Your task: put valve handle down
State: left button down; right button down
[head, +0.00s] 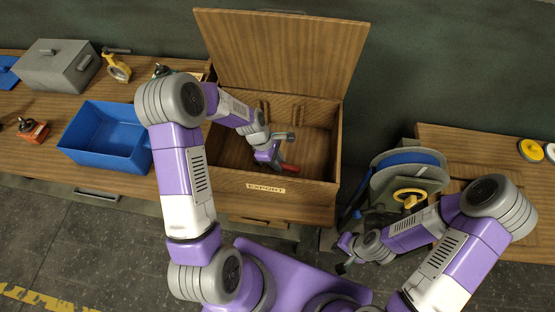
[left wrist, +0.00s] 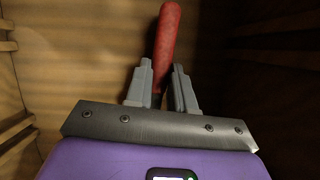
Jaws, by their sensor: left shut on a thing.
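The valve handle is a red rod-like piece (head: 290,168), seen inside the open wooden crate labelled EXPORT (head: 263,189). My left gripper (head: 279,160) reaches down into the crate and is shut on the handle. In the left wrist view the red handle (left wrist: 167,35) sticks out beyond the grey fingers (left wrist: 161,88), above the wooden crate floor. I cannot tell whether the handle touches the floor. The fingers hide its near end. My right gripper (head: 343,256) is outside the crate, to its lower right, too small to tell open from shut.
The crate lid (head: 285,50) stands open at the back. A blue bin (head: 108,134), a grey lidded box (head: 57,65) and several valve pieces are on the left bench. A reel with a blue rim (head: 408,160) and a yellow handle (head: 409,198) stands right of the crate.

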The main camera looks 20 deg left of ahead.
pick_arm(q)
jog(key=shift+f, duration=0.55)
jog(key=c, duration=0.9)
grip_release()
jog(key=v, duration=0.7)
jog(key=shift+s+a+r, duration=0.1)
jog(key=shift+r, duration=0.25)
